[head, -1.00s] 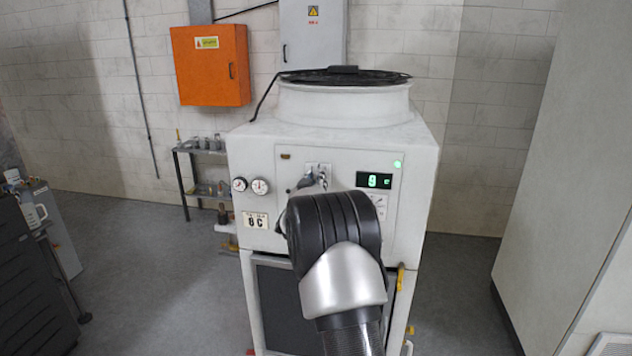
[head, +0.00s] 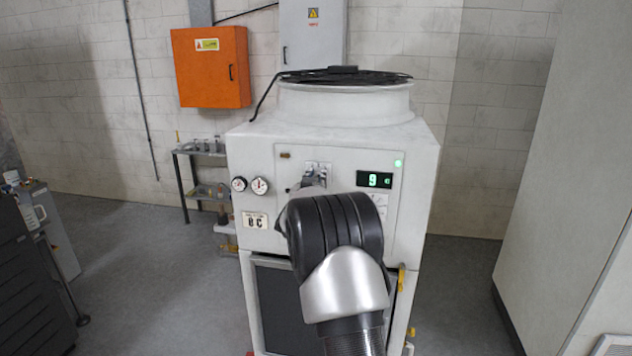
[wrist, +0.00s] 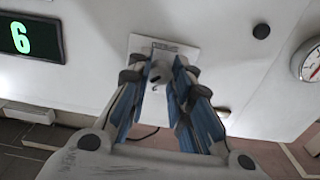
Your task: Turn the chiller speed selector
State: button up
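The chiller speed selector (wrist: 159,74) is a small grey knob on a pale square plate (wrist: 190,53) on the chiller's front panel. In the wrist view, which is upside down to the panel, it sits between my fingertips. My gripper (wrist: 163,72) has blue-padded fingers, one on each side of the knob, and the knob fills the narrow gap between them. The contact itself is hard to make out. In the head view my gripper (head: 311,182) is at the panel, and my wrist hides the area below it.
A green-digit display (head: 375,180) reads 9 right of the selector. Two round gauges (head: 260,186) are on the left of the panel. The chiller (head: 420,165) stands on open floor. A tall pale cabinet (head: 560,160) is at the right, a small rack (head: 205,152) behind left.

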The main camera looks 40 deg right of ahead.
jog(key=o, duration=0.5)
jog(key=shift+a, duration=0.1)
jog(key=v, duration=1.2)
